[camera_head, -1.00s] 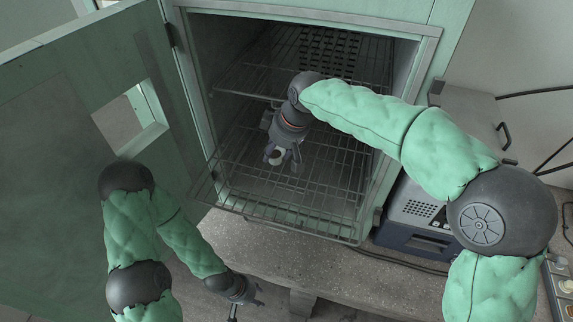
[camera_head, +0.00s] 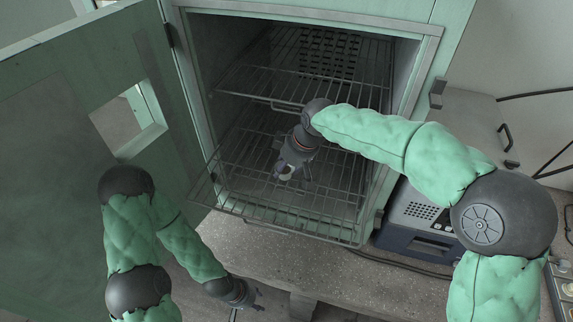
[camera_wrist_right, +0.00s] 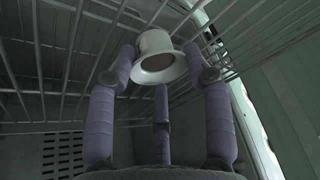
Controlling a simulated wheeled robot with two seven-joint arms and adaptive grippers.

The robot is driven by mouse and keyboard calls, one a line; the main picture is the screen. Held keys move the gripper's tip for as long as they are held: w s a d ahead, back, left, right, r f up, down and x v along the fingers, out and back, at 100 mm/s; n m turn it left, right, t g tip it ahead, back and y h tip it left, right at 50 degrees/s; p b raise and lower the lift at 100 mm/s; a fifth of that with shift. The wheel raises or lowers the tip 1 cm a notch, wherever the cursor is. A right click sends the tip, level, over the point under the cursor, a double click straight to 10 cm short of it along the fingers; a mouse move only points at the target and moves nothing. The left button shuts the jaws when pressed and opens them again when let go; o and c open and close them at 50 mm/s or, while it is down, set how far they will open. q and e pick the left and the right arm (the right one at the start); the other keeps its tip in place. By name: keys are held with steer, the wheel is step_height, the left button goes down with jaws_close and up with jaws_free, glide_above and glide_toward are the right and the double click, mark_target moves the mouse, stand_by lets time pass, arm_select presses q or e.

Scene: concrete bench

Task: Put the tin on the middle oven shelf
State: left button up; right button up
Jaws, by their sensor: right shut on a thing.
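The tin (camera_head: 287,173) is a small pale, round vessel with a flared rim and a dark opening. My right gripper (camera_head: 291,172) is shut on it, inside the oven, over the wire shelf (camera_head: 285,222) that sticks out of the front. In the right wrist view the tin (camera_wrist_right: 153,55) sits between the tips of the fingers (camera_wrist_right: 160,78). I cannot tell whether its base touches the wires. Another wire shelf (camera_head: 245,83) is higher up in the oven. My left gripper (camera_head: 246,296) hangs low in front of the bench, apart from the tin; its fingers are too small to read.
The oven door (camera_head: 60,190) stands open at left. The oven's side walls and the upper shelf close in around my right arm. A grey-blue box (camera_head: 415,225) stands on the concrete bench (camera_head: 270,258) right of the oven. The protruding shelf's front is clear.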

steer(key=o, duration=1.1)
steer(key=shift+f, duration=0.1)
steer(key=shift+r, duration=0.45)
steer(key=p+v, duration=0.1)
steer(key=v, duration=1)
steer(key=shift+s+d+r+p, duration=0.15)
steer(key=shift+p, duration=0.15)
